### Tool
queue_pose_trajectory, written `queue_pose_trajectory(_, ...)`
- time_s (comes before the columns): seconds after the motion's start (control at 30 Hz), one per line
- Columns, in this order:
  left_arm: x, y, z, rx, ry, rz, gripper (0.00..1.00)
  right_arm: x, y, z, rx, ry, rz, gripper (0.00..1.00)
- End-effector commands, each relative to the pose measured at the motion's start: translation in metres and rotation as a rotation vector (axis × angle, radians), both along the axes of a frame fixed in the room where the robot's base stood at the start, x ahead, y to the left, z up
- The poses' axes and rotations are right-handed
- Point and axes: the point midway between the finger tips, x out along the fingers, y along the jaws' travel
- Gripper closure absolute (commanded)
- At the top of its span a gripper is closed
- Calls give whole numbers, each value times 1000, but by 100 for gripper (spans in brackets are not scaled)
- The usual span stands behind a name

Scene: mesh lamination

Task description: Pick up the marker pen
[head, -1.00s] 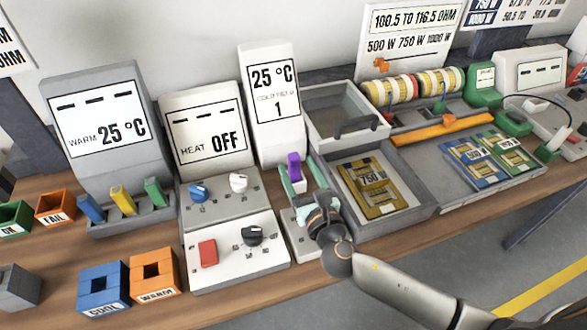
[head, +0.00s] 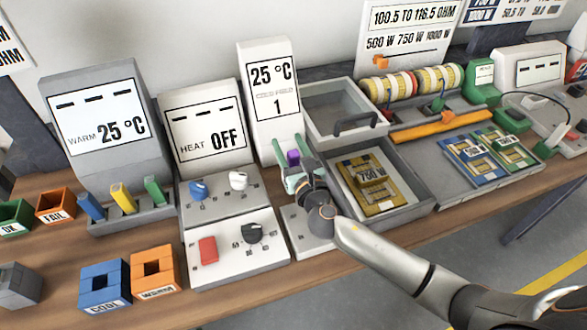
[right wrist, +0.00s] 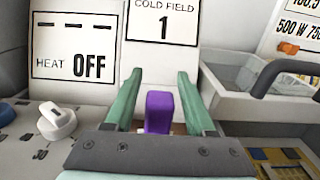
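A purple upright piece (head: 293,158), which I take to be the marker pen, stands in front of the narrow "25 °C / cold field 1" display. In the right wrist view its purple block (right wrist: 160,112) sits between my two green fingers. My right gripper (head: 289,150) is open around it, with a gap visible on each side. The lower part of the purple piece is hidden by my gripper. My left gripper is not in view.
The cold field display (head: 271,85) stands close behind my fingers. The grey open tray (head: 425,190) with a yellow card lies to the right. The white "HEAT OFF" console (head: 230,250) with knobs and a red button is at the left.

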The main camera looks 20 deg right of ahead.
Motion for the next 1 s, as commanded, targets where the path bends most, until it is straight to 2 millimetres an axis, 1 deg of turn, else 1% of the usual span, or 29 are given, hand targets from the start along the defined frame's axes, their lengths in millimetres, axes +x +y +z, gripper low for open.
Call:
queue_pose_trajectory(0.03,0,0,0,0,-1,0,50,0,0,0,0,0,0,52)
queue_pose_trajectory(0.07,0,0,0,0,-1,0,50,0,0,0,-1,0,0,55)
queue_pose_trajectory(0.47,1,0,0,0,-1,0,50,0,0,0,-1,0,0,100)
queue_pose_trajectory(1.0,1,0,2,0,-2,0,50,0,-1,1,-1,0,0,100)
